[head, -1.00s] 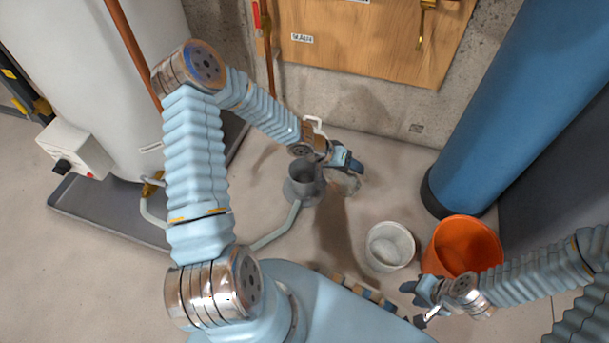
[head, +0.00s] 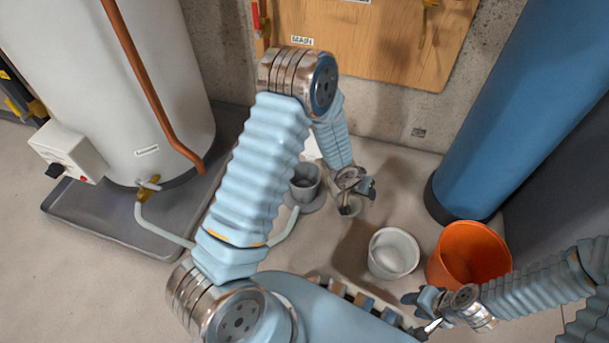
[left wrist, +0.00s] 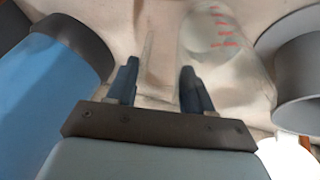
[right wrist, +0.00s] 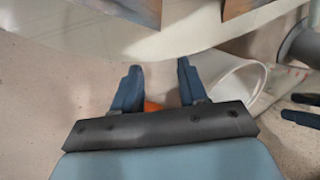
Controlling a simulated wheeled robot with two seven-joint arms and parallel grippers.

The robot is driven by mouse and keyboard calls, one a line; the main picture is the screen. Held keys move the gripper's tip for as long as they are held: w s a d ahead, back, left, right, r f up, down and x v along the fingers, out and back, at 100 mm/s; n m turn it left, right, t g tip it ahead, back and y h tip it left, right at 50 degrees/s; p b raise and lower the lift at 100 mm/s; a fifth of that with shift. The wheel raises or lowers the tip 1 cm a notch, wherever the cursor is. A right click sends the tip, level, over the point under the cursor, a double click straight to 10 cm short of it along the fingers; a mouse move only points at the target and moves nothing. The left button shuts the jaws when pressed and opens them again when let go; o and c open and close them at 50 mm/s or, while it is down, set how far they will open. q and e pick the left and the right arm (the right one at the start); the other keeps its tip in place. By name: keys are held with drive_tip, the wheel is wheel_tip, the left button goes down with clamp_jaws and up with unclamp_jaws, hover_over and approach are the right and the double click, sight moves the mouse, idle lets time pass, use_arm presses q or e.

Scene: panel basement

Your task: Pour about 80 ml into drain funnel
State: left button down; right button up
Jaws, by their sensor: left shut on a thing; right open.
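The drain funnel is a grey cup (head: 305,182) on the floor near the wall, partly behind my left arm. In the left wrist view a grey round rim (left wrist: 298,85) stands at the right edge. My left gripper (head: 357,192) is shut on a clear measuring jug (left wrist: 228,62) with red marks. The fingers (left wrist: 157,85) close on its handle side. The jug is right of the funnel and apart from it in the head view; its tilt and liquid level are unclear. My right gripper (head: 420,312) is open and empty, low by the buckets.
A white bucket (head: 393,253) and an orange bucket (head: 468,255) stand right of the funnel. A blue cylinder (head: 505,120) rises behind them. A white water heater (head: 160,90) stands in a grey tray (head: 105,215) at left. A wooden board (head: 390,40) hangs on the wall.

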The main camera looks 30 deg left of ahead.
use_arm(q)
drive_tip(key=shift+d+f+y, duration=0.3)
drive_tip(key=shift+d+y, duration=0.2)
drive_tip(key=shift+d, duration=0.15)
drive_tip(key=shift+w+d+f+m+y, duration=0.15)
drive_tip(key=shift+d+f+y, duration=0.25)
drive_tip(key=shift+y, duration=0.15)
drive_tip(key=shift+w+d+f+m+y, duration=0.15)
drive_tip(key=shift+d+f+y, duration=0.1)
drive_tip(key=shift+f+y, duration=0.25)
drive_tip(key=shift+r, duration=0.1)
idle(1.5)
